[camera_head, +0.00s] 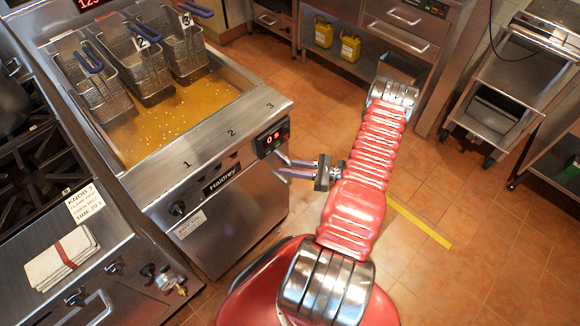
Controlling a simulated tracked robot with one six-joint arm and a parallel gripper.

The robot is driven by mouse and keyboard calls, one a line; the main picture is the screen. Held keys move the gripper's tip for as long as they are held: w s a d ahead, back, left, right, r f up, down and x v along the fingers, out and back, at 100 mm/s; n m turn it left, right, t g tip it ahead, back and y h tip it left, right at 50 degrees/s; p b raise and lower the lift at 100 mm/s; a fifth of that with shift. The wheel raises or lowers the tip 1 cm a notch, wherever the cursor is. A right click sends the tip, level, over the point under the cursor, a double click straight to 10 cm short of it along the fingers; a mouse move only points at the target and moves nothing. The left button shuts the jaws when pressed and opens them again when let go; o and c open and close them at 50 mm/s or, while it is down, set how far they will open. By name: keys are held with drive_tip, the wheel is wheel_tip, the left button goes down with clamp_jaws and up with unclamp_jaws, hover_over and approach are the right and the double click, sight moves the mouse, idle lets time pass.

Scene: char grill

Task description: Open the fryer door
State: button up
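The fryer (205,158) stands at the left, with a steel front marked Haidrey. Its front door (235,215) is below the control strip and looks shut. My gripper (281,166) is at the right end of the fryer front, just below the red digital display (272,137). Its two fingers point left toward the door's upper right edge, with a gap between them. The door handle is not clearly seen; it may be among the fingers. I cannot tell whether the fingers touch the door.
Several wire baskets (138,62) sit in the fryer's yellow oil (185,122). A stove with knobs and a folded towel (62,258) adjoins on the left. Steel counters (410,40) and a wheeled rack (500,105) stand behind and right.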

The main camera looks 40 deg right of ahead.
clamp_jaws()
drive_tip(key=shift+d, duration=0.15)
idle(0.4)
